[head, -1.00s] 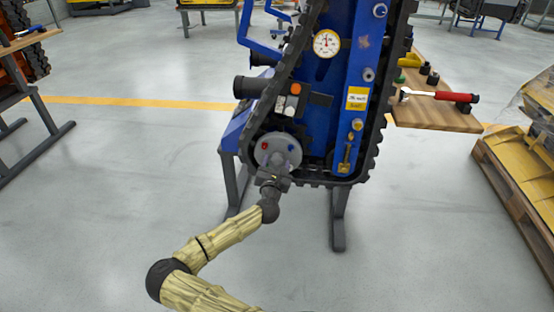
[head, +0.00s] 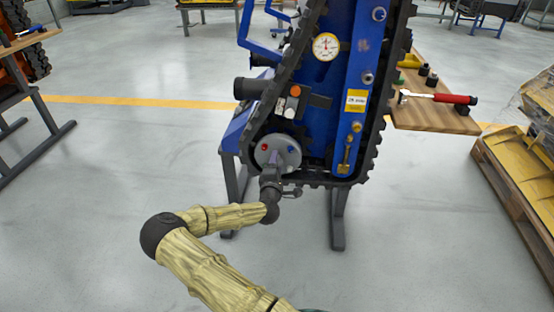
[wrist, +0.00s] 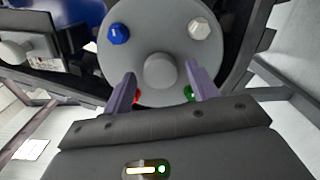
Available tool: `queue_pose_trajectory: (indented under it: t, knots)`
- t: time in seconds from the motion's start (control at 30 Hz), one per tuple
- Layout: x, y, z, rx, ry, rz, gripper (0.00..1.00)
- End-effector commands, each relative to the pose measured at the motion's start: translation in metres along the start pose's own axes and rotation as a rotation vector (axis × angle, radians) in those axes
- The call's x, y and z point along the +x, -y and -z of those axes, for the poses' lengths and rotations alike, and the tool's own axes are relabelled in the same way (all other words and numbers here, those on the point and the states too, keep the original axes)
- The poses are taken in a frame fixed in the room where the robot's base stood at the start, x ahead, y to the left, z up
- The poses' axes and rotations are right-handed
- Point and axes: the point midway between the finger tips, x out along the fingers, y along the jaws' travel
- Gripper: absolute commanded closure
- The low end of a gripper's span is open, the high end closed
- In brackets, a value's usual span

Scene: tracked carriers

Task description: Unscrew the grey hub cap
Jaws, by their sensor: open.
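The grey hub cap (wrist: 160,70) is the round knob in the middle of a grey disc (wrist: 158,28) in the wrist view. Blue, white, red and green bolt heads sit around it, the red and green ones partly hidden by my fingers. In the head view the disc (head: 288,152) is at the lower end of the blue tracked carrier, and my gripper hides its middle. My gripper (wrist: 162,78) is open, with one purple finger on each side of the cap and gaps showing between. It also shows in the head view (head: 276,160).
The black track (head: 350,183) runs close around the disc. An orange-and-white button box (head: 291,104) and a dark cylinder (head: 248,88) sit just above. A wooden table (head: 440,115) with a red-handled tool stands at right. The floor in front is clear.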

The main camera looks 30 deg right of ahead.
Motion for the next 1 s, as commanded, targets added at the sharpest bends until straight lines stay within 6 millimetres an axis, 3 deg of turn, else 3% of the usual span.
queue_pose_trajectory:
  t: [0.2,0.63,1.0]
  knots:
    - [0.0004,-0.0008,-0.0008,0.344,0.002,0.0,0.42]
    - [0.0005,-0.0007,-0.0009,0.458,0.002,0.0,0.42]
    - [0.0007,0.0004,-0.001,1.061,0.003,-0.001,0.42]
